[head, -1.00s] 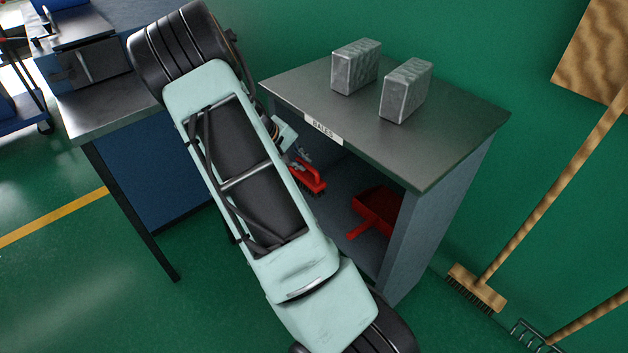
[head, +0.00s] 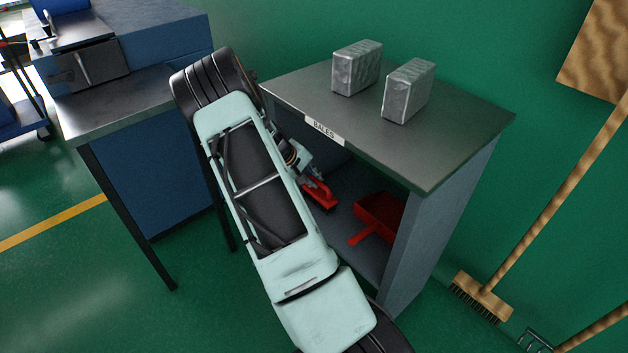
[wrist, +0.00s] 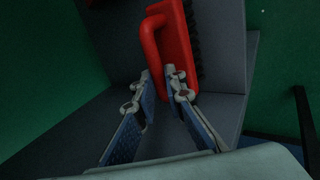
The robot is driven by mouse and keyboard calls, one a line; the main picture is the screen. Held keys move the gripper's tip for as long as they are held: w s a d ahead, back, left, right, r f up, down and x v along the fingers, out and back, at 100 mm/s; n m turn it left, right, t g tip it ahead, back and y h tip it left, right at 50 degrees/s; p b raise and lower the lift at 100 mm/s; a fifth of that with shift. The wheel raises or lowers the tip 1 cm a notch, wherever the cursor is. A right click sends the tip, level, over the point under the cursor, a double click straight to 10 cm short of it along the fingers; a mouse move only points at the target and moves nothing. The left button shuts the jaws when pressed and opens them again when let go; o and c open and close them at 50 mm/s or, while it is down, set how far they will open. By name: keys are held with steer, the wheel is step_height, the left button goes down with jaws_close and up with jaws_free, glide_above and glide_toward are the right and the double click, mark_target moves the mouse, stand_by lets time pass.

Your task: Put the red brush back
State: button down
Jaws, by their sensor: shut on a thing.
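The red brush (head: 319,194) is inside the open cubby under the dark table top, with dark bristles facing down. My gripper (head: 311,181) is shut on the brush, reaching in at the open front. In the wrist view the red brush (wrist: 178,48) runs upward from between the two fingertips of my gripper (wrist: 158,76), with its looped handle to the left and bristles to the right. Whether the bristles touch the cubby floor I cannot tell. My arm covers part of the cubby's left side.
A red dustpan (head: 382,212) lies in the cubby, right of the brush. Two grey blocks (head: 408,90) stand on the table top (head: 440,130), which has a label on its front edge. A blue workbench (head: 165,170) stands left. A broom (head: 482,297) leans at the right.

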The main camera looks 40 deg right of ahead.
steer(key=shift+f, duration=0.15)
steer(key=c, duration=2)
jaws_free()
steer(key=shift+r, duration=0.25)
steer(key=p+v, duration=0.3)
steer(key=v, duration=0.9)
